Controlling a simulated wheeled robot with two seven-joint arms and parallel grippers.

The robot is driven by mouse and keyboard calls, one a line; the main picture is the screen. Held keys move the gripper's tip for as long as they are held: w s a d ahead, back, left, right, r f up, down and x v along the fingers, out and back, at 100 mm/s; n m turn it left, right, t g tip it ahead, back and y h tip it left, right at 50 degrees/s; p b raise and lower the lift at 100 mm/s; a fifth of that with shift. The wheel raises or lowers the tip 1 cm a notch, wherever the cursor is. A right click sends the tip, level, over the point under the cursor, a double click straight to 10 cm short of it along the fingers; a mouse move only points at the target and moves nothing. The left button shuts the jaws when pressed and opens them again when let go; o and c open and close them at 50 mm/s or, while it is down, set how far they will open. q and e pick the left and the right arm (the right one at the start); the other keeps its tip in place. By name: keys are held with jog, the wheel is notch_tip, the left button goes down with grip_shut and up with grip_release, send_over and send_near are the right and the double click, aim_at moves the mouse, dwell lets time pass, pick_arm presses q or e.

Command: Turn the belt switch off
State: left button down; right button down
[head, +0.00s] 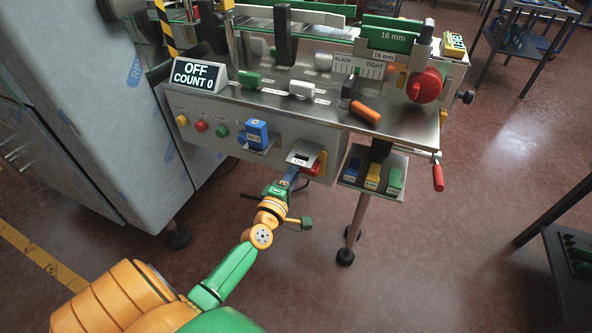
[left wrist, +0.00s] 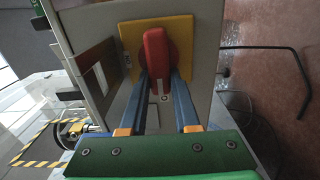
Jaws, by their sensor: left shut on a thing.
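The belt switch is a red handle (left wrist: 155,52) on a yellow plate (left wrist: 128,38), upright in the left wrist view. In the head view the red handle (head: 313,169) shows at the lower right of the machine's front panel, partly covered. My left gripper (head: 293,175) is at the switch, its blue fingers on either side of the handle and shut on it. The left gripper also shows in the left wrist view (left wrist: 157,76). A display (head: 198,75) on the machine reads "OFF" and "COUNT 0". My right gripper is not in view.
Yellow, red and green buttons (head: 201,126) and a blue block (head: 256,134) are left of the switch on the panel. A small tray (head: 347,181) with blue, yellow and green blocks hangs to its right. A grey cabinet (head: 125,120) stands left. The floor at right is mostly clear.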

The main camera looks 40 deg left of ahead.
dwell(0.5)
pick_arm(q)
jog(key=c, duration=0.6)
grip_release()
jog(key=shift+c, duration=0.2)
jog(key=v, duration=0.7)
jog(key=shift+d+f, duration=0.1)
